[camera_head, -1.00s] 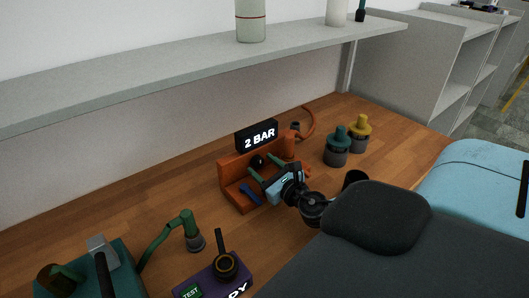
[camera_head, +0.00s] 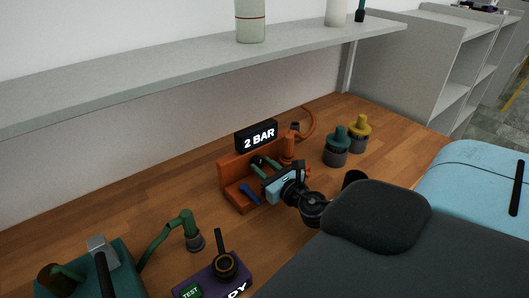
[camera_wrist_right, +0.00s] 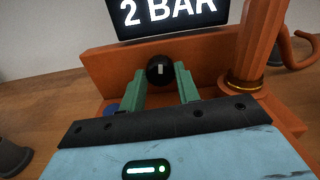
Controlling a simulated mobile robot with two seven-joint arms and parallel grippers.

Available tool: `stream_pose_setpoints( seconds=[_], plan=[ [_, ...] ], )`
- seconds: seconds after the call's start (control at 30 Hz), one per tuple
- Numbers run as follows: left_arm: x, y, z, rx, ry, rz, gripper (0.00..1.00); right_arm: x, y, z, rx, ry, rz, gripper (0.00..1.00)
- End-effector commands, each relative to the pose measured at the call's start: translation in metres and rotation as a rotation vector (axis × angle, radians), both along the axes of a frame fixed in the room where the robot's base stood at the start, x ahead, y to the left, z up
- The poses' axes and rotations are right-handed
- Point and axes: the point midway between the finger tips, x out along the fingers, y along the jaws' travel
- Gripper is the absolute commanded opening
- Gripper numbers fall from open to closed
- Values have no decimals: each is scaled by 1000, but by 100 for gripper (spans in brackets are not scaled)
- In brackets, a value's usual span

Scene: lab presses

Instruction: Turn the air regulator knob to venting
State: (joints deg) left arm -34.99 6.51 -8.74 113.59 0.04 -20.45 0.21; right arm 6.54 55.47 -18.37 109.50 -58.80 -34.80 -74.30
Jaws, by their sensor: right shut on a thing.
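The air regulator is an orange unit (camera_head: 232,171) with a black display reading "2 BAR" (camera_head: 257,136) above its back plate. Its round black knob (camera_wrist_right: 160,70) has a short white mark, nearly upright in the right wrist view. My right gripper (camera_head: 265,162) has a pale blue body and green fingers. In the right wrist view its fingers (camera_wrist_right: 161,75) are shut on the knob, one on each side. The knob is mostly hidden by the fingers in the head view. A blue lever-like part (camera_head: 250,194) lies low on the unit's front. My left gripper is not in view.
An orange fitting with a hose (camera_head: 289,148) stands at the unit's right. Teal (camera_head: 337,153) and yellow-topped (camera_head: 360,130) fittings stand farther right. A purple box with a black lever (camera_head: 224,265) and a green hose (camera_head: 168,235) are in front. A grey shelf (camera_head: 180,75) runs above.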

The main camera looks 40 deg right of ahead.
Motion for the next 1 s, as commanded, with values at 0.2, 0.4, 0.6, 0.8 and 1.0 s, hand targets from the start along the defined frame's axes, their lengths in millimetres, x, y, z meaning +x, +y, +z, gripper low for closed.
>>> stream_pose_setpoints(
  seconds=[0.2,0.4,0.6,0.8,1.0],
  plan=[
    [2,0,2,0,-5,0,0,0,0,0,193,-21,-1,9],
    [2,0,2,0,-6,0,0,0,-1,0,384,-44,-1,9],
    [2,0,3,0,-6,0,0,0,-2,0,572,-65,-2,9],
    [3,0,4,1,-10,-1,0,0,-2,0,763,-87,-2,9],
    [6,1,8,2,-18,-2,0,0,-3,0,951,-109,-1,9]
  ],
)
